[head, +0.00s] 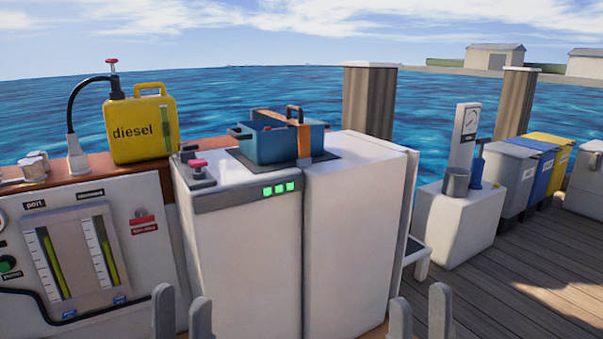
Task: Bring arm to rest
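My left gripper (182,317) shows at the bottom edge, left of centre. Its two grey fingers stand apart with nothing between them, in front of the white cabinet (245,270). My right gripper (420,318) shows at the bottom edge, right of centre. Its two fingers are also apart and empty, with the deck behind. Both point upward in the picture and appear clear of other things. The rest of both arms is out of view.
A blue box (262,147) with an orange strap sits on the cabinet. A yellow diesel can (141,128) stands at the left behind a gauge panel (75,258). A metal pot (456,183) stands on a white block (455,225). Open deck (500,290) lies at the right.

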